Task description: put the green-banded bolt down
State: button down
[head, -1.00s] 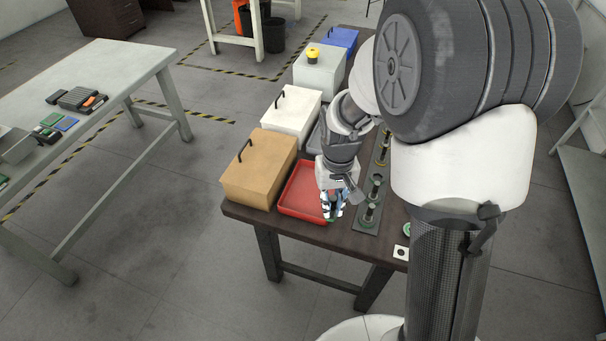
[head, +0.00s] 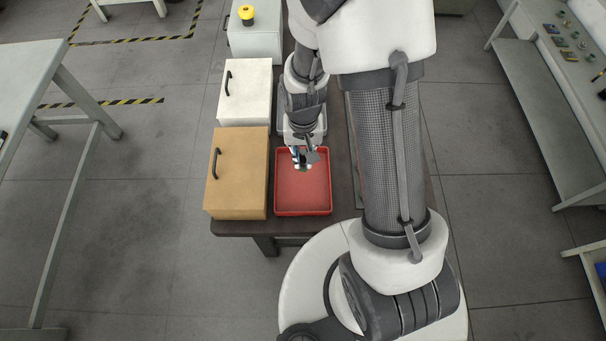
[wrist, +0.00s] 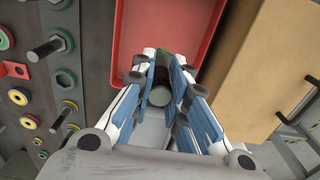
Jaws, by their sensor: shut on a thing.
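My gripper (head: 303,166) points down over the far part of the red tray (head: 303,208). In the wrist view my gripper (wrist: 163,75) is shut on a dark threaded bolt (wrist: 158,96). A bit of green shows at the bolt's far end, between the fingertips. The fingers hide much of the bolt. The red tray (wrist: 195,25) lies beyond the fingertips and its visible floor is empty. I cannot tell whether the bolt touches the tray.
A tan box (head: 238,180) with a black handle stands left of the tray, and a white box (head: 245,92) behind it. A dark rack (wrist: 72,75) with bolts and coloured rings lies on the tray's other side. A grey tray (head: 321,127) is behind.

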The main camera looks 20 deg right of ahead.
jog(key=f+b, duration=0.1)
jog(key=f, duration=0.4)
jog(key=f+b, duration=0.1)
jog(key=f, duration=0.4)
jog(key=shift+w+a+f, duration=0.1)
jog(key=shift+w+f, duration=0.1)
jog(key=shift+f, duration=0.15)
jog(key=shift+f, duration=0.2)
jog(key=c, duration=1.6)
grip_release()
jog(key=shift+r, duration=0.1)
